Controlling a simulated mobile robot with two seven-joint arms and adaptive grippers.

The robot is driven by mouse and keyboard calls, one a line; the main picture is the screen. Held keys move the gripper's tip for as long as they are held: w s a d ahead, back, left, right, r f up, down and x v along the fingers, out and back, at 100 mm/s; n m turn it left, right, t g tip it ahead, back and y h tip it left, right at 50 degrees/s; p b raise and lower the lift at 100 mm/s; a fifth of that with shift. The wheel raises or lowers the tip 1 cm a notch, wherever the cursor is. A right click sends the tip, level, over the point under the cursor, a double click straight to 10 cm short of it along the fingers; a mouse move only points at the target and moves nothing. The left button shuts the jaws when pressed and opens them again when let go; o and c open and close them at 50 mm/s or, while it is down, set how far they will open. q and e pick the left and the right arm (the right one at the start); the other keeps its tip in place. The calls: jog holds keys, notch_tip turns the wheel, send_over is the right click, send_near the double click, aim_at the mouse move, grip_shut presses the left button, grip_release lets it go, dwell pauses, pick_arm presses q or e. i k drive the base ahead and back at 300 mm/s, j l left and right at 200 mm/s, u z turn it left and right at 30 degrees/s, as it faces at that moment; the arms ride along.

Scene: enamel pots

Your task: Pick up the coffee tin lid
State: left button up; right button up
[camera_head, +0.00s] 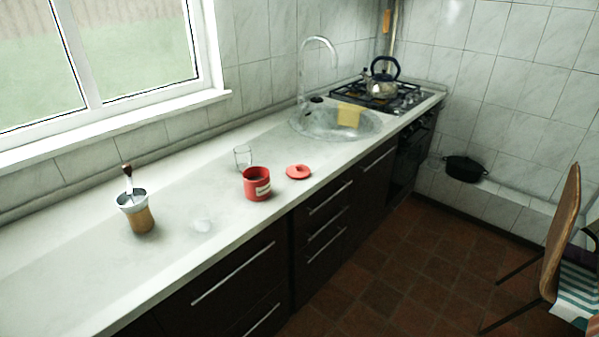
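The coffee tin lid (298,171) is a small red disc with a raised knob. It lies on the white countertop, to the right of the red coffee tin and apart from it. The coffee tin (257,184) stands upright and open, with a pale label on its side. Neither of my grippers shows in the head view, so I cannot see how they stand.
A clear glass (243,157) stands behind the tin. A coffee grinder (137,211) and a small clear object (202,225) are to the left. The sink (304,124) with a yellow cloth (349,115) lies beyond the lid. A chair (562,235) stands at right.

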aim_at(297, 171)
jog(key=i+l+u, duration=0.1)
jog(key=i+l, duration=0.15)
jog(key=i+l+u, duration=0.2)
jog(key=i+l, duration=0.2)
jog(key=l, duration=0.2)
jog(key=i+l+u, duration=0.1)
jog(key=l, duration=0.25)
jog(key=i+l+u, duration=0.1)
jog(key=i+l, duration=0.2)
jog(key=i+l+u, duration=0.1)
jog(key=l, duration=0.25)
jog(key=i+l+u, duration=0.1)
jog(key=i+l, duration=0.15)
jog(key=l, duration=0.15)
jog(key=i+l+u, duration=0.1)
jog(key=l, duration=0.25)
